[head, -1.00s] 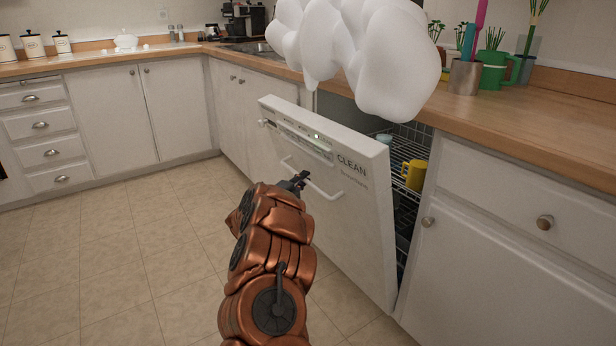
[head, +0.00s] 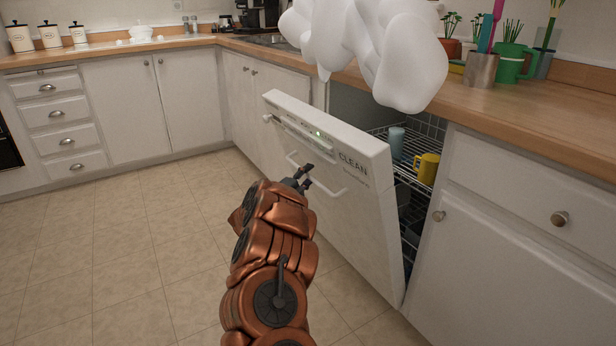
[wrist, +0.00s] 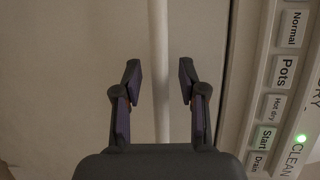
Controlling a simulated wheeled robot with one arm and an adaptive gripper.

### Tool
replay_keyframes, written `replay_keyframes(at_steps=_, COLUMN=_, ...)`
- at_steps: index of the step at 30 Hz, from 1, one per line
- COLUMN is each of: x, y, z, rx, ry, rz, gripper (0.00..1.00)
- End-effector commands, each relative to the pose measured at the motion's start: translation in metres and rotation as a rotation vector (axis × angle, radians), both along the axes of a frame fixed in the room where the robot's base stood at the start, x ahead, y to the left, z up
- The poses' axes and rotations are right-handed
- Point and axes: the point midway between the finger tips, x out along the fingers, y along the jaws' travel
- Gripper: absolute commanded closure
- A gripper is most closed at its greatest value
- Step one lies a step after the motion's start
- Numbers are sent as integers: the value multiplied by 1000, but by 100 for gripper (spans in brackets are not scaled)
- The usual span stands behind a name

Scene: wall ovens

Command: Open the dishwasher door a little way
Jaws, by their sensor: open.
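The white dishwasher door (head: 345,220) is partly open, its top edge leaning out from the counter front. A gap at its right side shows the racks inside. The white bar handle (head: 331,192) crosses the upper front of the door and also shows as a pale bar in the wrist view (wrist: 158,45). My gripper (head: 308,175) is in front of the door at the handle. In the wrist view its two fingers (wrist: 159,80) are spread, with the bar between them and space on both sides. The control panel (wrist: 275,100) with buttons is to the right there.
A blue cup (head: 396,143) and a yellow mug (head: 426,168) are on the upper rack (head: 404,172). Cabinets (head: 520,210) stand right of the dishwasher. White puffy shapes (head: 410,60) hang above the door. The tiled floor (head: 130,250) at left is clear.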

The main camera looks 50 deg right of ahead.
Motion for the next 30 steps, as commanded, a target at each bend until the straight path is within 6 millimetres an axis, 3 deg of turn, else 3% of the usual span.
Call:
replay_keyframes(at_steps=8, x=0, y=12, z=-1, rx=1, ry=-1, rz=0, gripper=59)
replay_keyframes(at_steps=21, x=-3, y=88, z=-10, rx=3, ry=-1, rz=2, gripper=59)
replay_keyframes(at_steps=30, x=-5, y=117, z=-13, rx=1, ry=1, rz=2, gripper=59)
